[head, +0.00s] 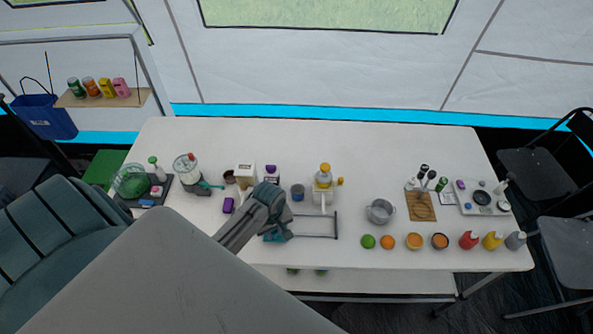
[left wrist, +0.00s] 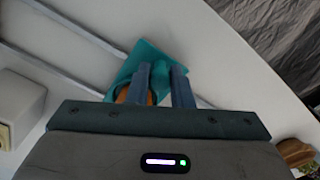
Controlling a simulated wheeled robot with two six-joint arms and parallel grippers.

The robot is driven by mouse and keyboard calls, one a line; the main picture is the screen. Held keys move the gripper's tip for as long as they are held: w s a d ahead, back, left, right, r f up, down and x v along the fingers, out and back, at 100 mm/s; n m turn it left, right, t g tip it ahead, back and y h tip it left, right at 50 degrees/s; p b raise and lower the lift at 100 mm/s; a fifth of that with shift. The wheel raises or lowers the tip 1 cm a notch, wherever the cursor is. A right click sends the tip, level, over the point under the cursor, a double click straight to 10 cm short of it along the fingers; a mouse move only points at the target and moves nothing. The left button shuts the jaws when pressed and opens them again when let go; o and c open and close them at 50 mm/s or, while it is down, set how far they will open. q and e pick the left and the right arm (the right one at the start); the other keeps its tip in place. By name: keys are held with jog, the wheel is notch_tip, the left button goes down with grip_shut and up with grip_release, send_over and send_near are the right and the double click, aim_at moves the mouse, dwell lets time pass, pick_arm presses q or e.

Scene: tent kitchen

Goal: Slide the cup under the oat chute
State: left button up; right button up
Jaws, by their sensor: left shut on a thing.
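My left gripper (head: 277,232) is low over the front of the white table. I cannot tell whether this is the cup. The teal piece also shows in the head view (head: 272,238), at the left end of the rails (head: 318,237). A white dispenser with a yellow top (head: 323,182) stands behind the rails. A blue-grey cup (head: 298,193) stands left of it. My right gripper is not in view.
A metal pot (head: 380,211) and several fruits and bowls, including an orange one (head: 414,241), are right of the rails. The table's back strip (head: 320,135) is clear.

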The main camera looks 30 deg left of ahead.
pick_arm(q)
jog(key=shift+s+a, duration=0.55)
jog(key=shift+a, duration=0.35)
jog(key=shift+s+a, duration=0.55)
jog(key=shift+a, duration=0.35)
jog(key=shift+s+a, duration=0.55)
jog(key=shift+a, duration=0.35)
jog(key=shift+s+a, duration=0.55)
jog(key=shift+a, duration=0.35)
jog(key=shift+s+a, duration=0.55)
jog(key=shift+a, duration=0.35)
jog(key=o, duration=0.8)
jog(key=shift+c, duration=0.2)
notch_tip(320, 180, up, 7)
